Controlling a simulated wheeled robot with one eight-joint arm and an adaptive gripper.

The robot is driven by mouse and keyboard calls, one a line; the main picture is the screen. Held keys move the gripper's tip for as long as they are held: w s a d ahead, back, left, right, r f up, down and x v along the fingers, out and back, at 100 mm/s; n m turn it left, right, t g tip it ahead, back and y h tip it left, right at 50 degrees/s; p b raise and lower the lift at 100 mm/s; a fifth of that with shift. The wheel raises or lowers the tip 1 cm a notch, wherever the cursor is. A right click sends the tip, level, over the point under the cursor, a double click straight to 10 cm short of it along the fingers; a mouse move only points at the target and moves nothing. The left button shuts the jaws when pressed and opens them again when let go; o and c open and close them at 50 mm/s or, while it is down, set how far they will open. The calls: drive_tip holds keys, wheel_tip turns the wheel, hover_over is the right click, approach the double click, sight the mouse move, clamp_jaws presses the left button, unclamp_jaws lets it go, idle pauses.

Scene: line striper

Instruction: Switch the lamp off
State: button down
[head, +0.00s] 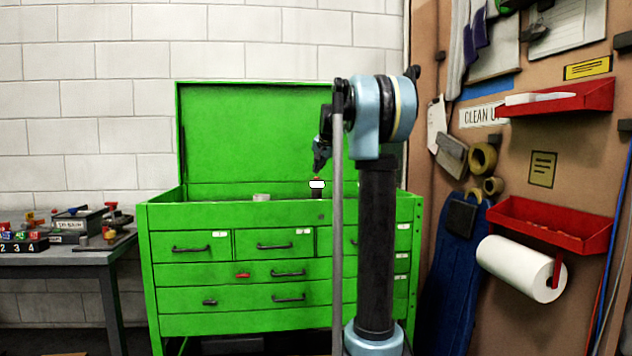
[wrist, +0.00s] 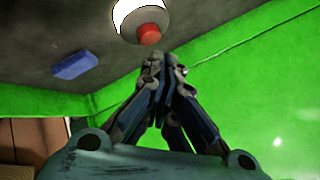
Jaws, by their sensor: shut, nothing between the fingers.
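The lamp (head: 317,184) shows as a small bright white shape with a dark part below it, inside the open green chest. In the wrist view the lamp (wrist: 130,12) is a glowing white round shape, cut off by the top edge, with a red button (wrist: 149,33) on its near side. My gripper (head: 318,170) points down just above the lamp in the head view. In the wrist view my gripper (wrist: 152,58) has its fingers together and empty, with the tips close to the red button. I cannot tell whether they touch it.
The green chest (head: 240,212) has its lid (head: 250,130) raised behind the lamp. A blue block (wrist: 75,65) lies on the chest's dark floor, left of my fingers. A pale round item (head: 261,197) stands left of the lamp. A grey table (head: 70,258) with small items is at left.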

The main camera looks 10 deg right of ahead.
drive_tip(key=shift+f, duration=0.15)
drive_tip(key=shift+s+f, duration=0.1)
drive_tip(key=shift+f, duration=0.15)
drive_tip(key=shift+f, duration=0.45)
idle(1.1)
drive_tip(key=shift+r, duration=0.95)
wheel_tip(320, 180, up, 6)
idle(0.6)
